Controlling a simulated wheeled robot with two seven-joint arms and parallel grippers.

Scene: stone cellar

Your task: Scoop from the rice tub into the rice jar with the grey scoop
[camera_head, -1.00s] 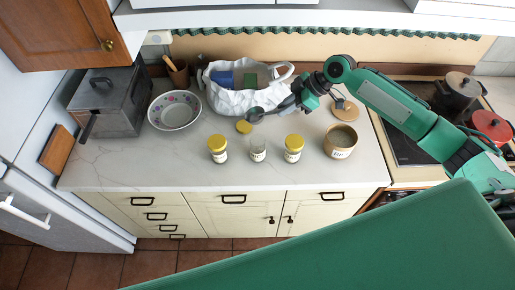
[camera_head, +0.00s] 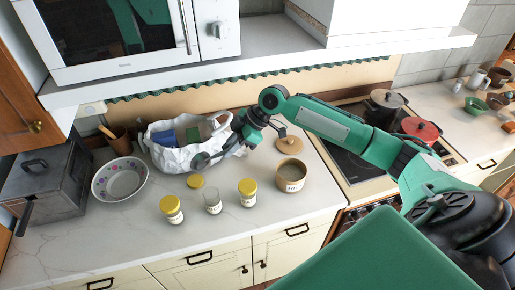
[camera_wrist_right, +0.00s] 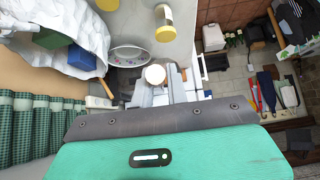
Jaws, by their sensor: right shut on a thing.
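My right gripper (camera_head: 230,149) is shut on the grey scoop (camera_head: 202,160), held above the counter in front of the white bag. The rice tub (camera_head: 291,177), round, tan and labelled, stands open to the right, apart from the scoop. A clear jar without a lid (camera_head: 213,203) stands between two yellow-capped jars (camera_head: 172,209) (camera_head: 248,193); its label is too small to read. A loose yellow lid (camera_head: 195,181) lies behind it. In the right wrist view, a pale round shape (camera_wrist_right: 155,75) shows by the fingers; I cannot tell its contents. My left gripper is out of view.
The white bag (camera_head: 172,157) with blue and green boxes stands at the back. A floral bowl (camera_head: 120,180) and a grey metal box (camera_head: 45,180) stand left. A wooden lid (camera_head: 289,144) lies behind the tub. The stove with pots (camera_head: 386,106) is right.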

